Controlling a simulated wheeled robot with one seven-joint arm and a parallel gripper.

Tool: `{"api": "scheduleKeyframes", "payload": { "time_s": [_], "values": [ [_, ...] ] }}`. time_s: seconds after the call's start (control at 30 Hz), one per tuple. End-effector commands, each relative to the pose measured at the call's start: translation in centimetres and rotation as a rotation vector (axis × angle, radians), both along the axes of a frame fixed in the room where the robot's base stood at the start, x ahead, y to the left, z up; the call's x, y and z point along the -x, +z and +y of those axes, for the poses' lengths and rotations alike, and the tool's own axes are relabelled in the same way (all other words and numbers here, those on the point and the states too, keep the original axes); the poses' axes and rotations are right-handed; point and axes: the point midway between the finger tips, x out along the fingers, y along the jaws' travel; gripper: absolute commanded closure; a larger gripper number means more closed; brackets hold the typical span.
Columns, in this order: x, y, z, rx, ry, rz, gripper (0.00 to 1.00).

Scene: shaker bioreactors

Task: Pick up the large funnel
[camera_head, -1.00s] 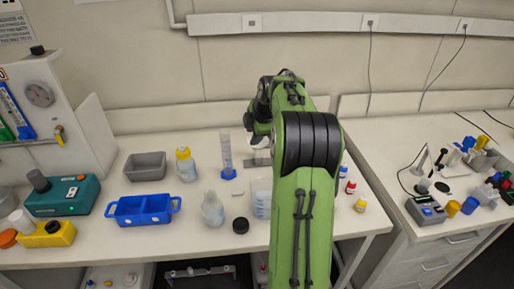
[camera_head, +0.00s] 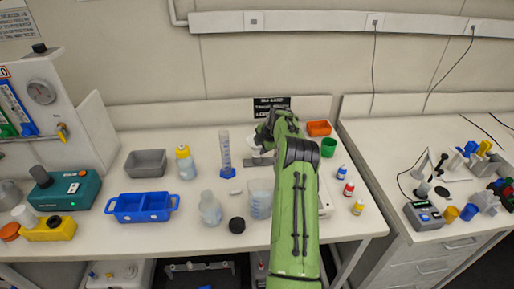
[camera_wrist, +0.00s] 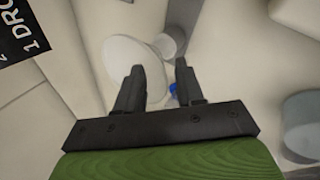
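A white funnel-like piece (camera_wrist: 128,58) with a wide round rim shows in the wrist view, just beyond my gripper (camera_wrist: 160,76). A fingertip overlaps part of it, and a pale cylindrical part (camera_wrist: 173,38) shows to its right. My two dark fingers are apart, with nothing visibly clamped between them. In the head view my gripper (camera_head: 262,138) is over the back middle of the bench, and a bit of white (camera_head: 251,140) shows beside it. My arm hides most of that spot, so I cannot tell whether the fingers touch the funnel.
A graduated cylinder (camera_head: 225,152) stands left of my gripper. A beaker (camera_head: 260,199), a flask (camera_head: 210,208) and a blue tray (camera_head: 143,208) are nearer. An orange tray (camera_head: 319,128) and green cup (camera_head: 328,147) are right. A black sign (camera_head: 271,108) is behind.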

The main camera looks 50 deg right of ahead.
Motion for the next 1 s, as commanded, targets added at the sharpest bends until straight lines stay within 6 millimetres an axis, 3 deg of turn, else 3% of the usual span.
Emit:
{"api": "scheduleKeyframes", "payload": {
  "time_s": [0.1, 0.33, 0.57, 1.0],
  "values": [
    [-0.73, -1.09, -0.19, -0.001, 0.001, -0.001, 0.63],
    [-0.75, -1.23, -0.26, 0.001, -0.001, -0.001, 0.64],
    [-0.73, -1.21, -0.25, 0.001, -0.001, -0.001, 0.99],
    [-0.68, -1.29, -0.23, -0.001, -0.001, 0.002, 1.00]
  ]
}}
